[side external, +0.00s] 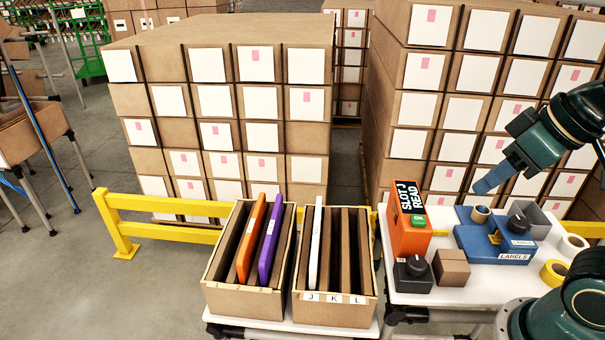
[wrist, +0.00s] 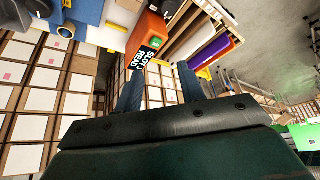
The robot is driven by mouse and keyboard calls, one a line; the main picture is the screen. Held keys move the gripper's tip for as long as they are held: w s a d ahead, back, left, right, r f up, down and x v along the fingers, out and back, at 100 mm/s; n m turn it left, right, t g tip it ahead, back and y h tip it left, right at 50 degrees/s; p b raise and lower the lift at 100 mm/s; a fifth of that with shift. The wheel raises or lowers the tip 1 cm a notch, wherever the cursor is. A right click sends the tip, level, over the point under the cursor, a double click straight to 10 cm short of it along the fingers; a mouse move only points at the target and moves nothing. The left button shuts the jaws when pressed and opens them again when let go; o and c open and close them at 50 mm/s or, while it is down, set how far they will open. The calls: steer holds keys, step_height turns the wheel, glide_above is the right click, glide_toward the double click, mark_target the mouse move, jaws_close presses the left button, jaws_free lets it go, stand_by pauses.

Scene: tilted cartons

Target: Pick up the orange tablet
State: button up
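The orange tablet (side external: 251,240) leans upright in the left carton (side external: 243,299), at a tilt, among brown dividers. A purple tablet (side external: 271,238) leans beside it on the right. A white tablet (side external: 316,243) stands in the right carton (side external: 333,310), labelled J, K, L. My gripper (side external: 487,183) is above the right end of the table, well to the right of both cartons. In the wrist view my gripper (wrist: 160,88) has its two fingers apart with nothing between them.
An orange box (side external: 408,237) reading "SLOT J READ" stands right of the cartons. A blue labels box (side external: 497,255), tape rolls, a black knob box (side external: 412,274) and a brown block (side external: 451,267) share that table. A yellow rail (side external: 160,203) and stacked cartons stand behind.

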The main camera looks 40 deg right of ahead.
steer(key=w+a+r+m+g, duration=0.1)
steer(key=w+r, duration=0.1)
steer(key=w, duration=0.4)
steer(key=w+a+r+m+g, duration=0.1)
steer(key=w+a+r, duration=0.15)
steer(key=w, duration=0.25)
steer(key=m+g, duration=0.4)
steer(key=m, duration=0.3)
glide_above(252, 224)
step_height(252, 224, down, 18)
steer(key=shift+r, duration=0.25)
steer(key=shift+f, duration=0.1)
step_height(252, 224, down, 8)
steer(key=shift+f, duration=0.2)
